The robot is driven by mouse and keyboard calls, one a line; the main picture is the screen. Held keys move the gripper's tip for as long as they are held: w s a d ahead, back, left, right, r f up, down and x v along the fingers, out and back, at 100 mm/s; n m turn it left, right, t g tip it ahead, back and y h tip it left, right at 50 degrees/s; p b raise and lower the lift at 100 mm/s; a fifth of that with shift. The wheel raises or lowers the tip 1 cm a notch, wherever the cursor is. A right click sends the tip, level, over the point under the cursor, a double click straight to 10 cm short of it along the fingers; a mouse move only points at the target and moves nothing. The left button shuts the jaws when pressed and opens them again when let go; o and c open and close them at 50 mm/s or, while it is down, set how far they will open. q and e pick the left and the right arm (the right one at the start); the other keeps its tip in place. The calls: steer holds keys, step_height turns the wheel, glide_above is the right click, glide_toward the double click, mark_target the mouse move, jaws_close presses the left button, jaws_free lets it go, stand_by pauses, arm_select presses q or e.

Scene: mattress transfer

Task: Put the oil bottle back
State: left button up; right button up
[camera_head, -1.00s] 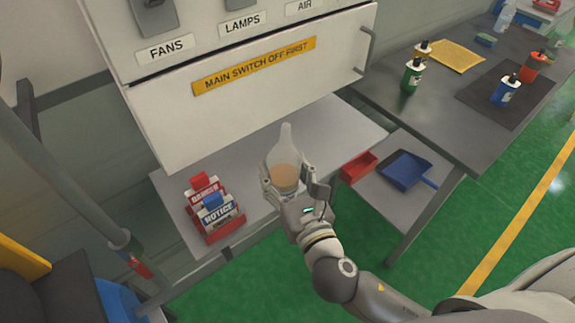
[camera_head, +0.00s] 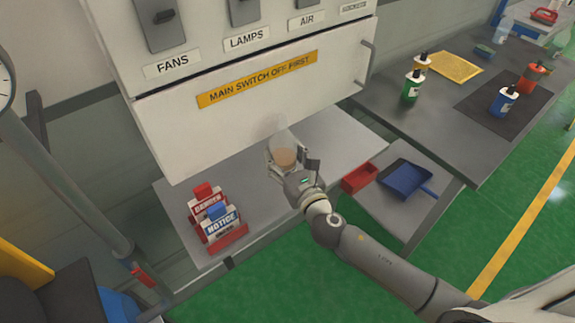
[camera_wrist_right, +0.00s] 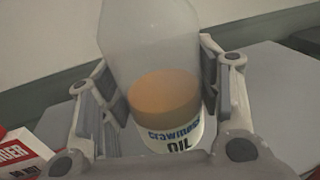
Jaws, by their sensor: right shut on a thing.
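The oil bottle (camera_head: 285,157) is clear with amber liquid in its lower part. In the right wrist view the bottle (camera_wrist_right: 165,98) shows a white label reading "OIL" and stands between my fingers, tilted slightly in the picture. My right gripper (camera_head: 294,162) is shut on it, over the grey shelf (camera_head: 338,140) below the white switch cabinet (camera_head: 240,90). I cannot tell whether the bottle's base touches the shelf. The bottle's upper part looks faint against the cabinet in the head view. My left gripper is not in view.
A red bin (camera_head: 359,177) and blue dustpan (camera_head: 408,178) lie to the right. Several bottles stand on the dark table (camera_head: 440,110). The shelf's right part is clear.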

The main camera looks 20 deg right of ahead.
mark_target(287, 164)
steer(key=shift+w+d+f+b, duration=0.15)
steer(key=shift+w+d+f, duration=0.15)
steer(key=shift+f, duration=0.2)
steer(key=shift+w+d+f+b, duration=0.15)
steer(key=shift+w+d+f, duration=0.05)
steer(key=shift+w+f, duration=0.25)
steer(key=f, duration=0.1)
steer(key=f+b, duration=0.1)
steer(key=f, duration=0.1)
steer(key=shift+w+d+f, duration=0.1)
steer(key=shift+d+f, duration=0.05)
steer(key=shift+d, duration=0.05)
steer(key=shift+f, duration=0.15)
steer(key=shift+f, duration=0.1)
steer(key=o, duration=1.3)
steer(key=shift+f+b, duration=0.1)
steer(key=shift+b, duration=0.2)
